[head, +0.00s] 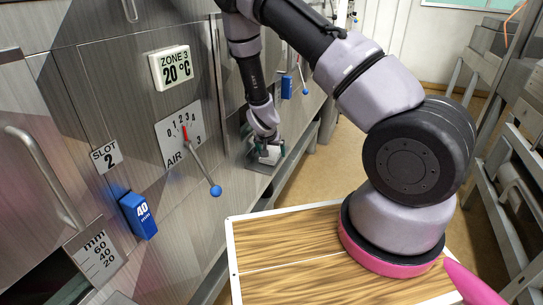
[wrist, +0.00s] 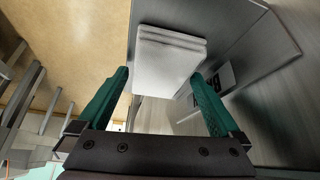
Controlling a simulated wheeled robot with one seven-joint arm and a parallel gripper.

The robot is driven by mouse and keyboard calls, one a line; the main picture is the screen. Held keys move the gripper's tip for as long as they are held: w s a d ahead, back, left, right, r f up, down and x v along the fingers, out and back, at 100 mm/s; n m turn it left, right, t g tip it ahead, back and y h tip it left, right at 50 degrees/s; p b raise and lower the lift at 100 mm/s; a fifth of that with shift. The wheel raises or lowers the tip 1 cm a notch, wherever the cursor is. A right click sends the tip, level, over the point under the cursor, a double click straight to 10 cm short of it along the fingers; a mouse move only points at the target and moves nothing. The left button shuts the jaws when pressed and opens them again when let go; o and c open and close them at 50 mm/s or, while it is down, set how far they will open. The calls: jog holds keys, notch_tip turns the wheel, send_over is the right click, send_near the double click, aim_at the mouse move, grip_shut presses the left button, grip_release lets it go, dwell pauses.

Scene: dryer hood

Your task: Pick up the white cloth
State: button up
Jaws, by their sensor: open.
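The white cloth (wrist: 168,60) is a folded stack on a grey metal shelf (wrist: 215,20) beside the panel wall. In the wrist view it lies just ahead of my gripper (wrist: 162,95), roughly between the lines of the two green fingers. The fingers are apart, and I see nothing held. A gap to the cloth is hard to judge. In the head view the cloth (head: 271,155) is small and partly hidden by my gripper (head: 266,150), which is right over it.
A metal panel wall runs along the left, with an air lever (head: 203,165), a blue 40 mm block (head: 138,215) and a zone 3 display (head: 170,67). A label plate (wrist: 222,82) is beside the shelf. Metal racks (head: 500,150) stand at the right.

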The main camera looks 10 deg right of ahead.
aim_at(272, 154)
jog(key=shift+f, duration=0.2)
dwell(0.4)
jog(key=c, duration=1)
jog(key=shift+r, duration=0.1)
notch_tip(272, 154, up, 8)
jog(key=shift+d+f, duration=0.1)
jog(key=shift+f, duration=0.15)
jog(key=shift+c, duration=0.2)
jog(key=s+d, duration=1.1)
jog(key=d, duration=0.5)
jog(key=shift+s, duration=0.35)
jog(key=shift+f, duration=0.1)
